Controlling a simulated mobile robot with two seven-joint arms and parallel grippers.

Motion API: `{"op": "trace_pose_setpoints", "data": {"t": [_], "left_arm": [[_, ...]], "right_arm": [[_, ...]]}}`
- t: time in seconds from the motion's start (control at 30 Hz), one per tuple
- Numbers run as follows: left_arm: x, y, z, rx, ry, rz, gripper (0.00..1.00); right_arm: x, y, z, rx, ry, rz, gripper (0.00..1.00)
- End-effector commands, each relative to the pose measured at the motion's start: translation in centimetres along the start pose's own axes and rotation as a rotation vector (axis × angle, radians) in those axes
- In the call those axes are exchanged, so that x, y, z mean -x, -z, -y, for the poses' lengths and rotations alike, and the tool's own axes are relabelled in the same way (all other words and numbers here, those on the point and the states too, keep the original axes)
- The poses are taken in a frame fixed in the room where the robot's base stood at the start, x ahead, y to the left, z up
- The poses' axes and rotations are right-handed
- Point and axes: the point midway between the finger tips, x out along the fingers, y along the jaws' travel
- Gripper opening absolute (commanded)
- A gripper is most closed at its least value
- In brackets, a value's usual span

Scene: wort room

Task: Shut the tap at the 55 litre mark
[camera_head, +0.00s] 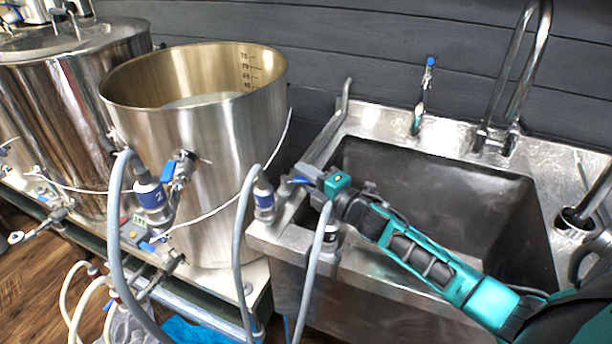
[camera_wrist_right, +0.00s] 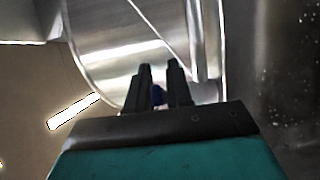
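The open steel kettle (camera_head: 215,135) stands left of the sink. Its inner wall carries a litre scale (camera_head: 248,68), with the top figures just readable and the lower ones hidden. A pale liquid surface (camera_head: 205,100) shows inside, below the readable marks; its exact reading cannot be told. A blue-handled tap (camera_head: 298,180) sits at the sink's left edge, on a grey hose. My right gripper (camera_head: 316,174) is at this tap. In the right wrist view, its fingers (camera_wrist_right: 161,75) are close together with a blue piece between them, apparently the tap's handle. My left gripper is out of view.
The sink basin (camera_head: 440,190) lies below my right arm, with a tall faucet (camera_head: 515,80) behind. Another blue-topped tap (camera_head: 424,95) stands at the rear rim. Grey hoses (camera_head: 118,240) and blue-levered valves (camera_head: 172,172) crowd the kettle's front. A second kettle (camera_head: 60,120) stands left.

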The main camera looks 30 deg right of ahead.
Motion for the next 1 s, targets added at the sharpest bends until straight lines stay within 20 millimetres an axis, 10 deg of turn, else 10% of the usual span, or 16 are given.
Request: {"op": "trace_pose_setpoints", "data": {"t": [0.47,1.0], "left_arm": [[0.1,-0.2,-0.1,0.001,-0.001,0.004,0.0],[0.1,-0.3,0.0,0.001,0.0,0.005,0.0]], "right_arm": [[0.4,0.1,0.0,-0.001,0.0,-0.002,0.35],[9.2,0.1,0.2,-0.002,0.003,-0.001,0.35]]}}
